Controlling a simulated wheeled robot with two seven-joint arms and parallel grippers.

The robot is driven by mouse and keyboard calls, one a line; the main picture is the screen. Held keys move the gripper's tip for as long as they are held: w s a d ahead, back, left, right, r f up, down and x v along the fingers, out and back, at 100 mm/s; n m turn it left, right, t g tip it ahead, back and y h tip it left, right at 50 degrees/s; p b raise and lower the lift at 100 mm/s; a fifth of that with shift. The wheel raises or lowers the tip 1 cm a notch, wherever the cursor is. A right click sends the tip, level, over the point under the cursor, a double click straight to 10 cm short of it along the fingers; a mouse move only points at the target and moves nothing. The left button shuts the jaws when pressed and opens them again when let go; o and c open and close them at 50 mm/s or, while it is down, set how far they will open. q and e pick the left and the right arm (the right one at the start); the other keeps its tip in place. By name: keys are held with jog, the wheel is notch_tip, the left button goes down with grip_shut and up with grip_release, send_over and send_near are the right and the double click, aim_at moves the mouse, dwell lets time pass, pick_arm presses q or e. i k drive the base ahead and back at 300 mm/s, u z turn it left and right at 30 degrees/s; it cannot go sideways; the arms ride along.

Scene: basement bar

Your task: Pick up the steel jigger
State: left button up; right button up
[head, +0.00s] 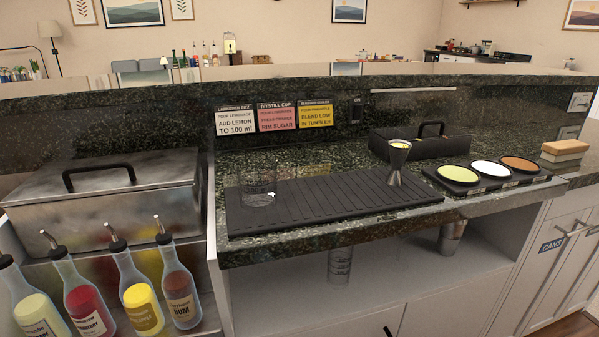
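The steel jigger (397,166) stands upright at the right end of the black ribbed bar mat (300,204). It is hourglass-shaped, and its upper cup shows a pale yellow inside. A clear glass (257,188) stands on the left part of the same mat. Neither of my grippers shows in the head view.
A black tray with three round dishes (458,174) lies right of the jigger, and a black handled case (420,142) sits behind it. Several bottles with pourers (139,296) and a lidded steel box (105,195) are at left. Cups stand on the shelf below.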

aim_at(399, 149)
jog(key=z, duration=1.75)
jog(key=i, duration=0.8)
jog(key=u, duration=1.35)
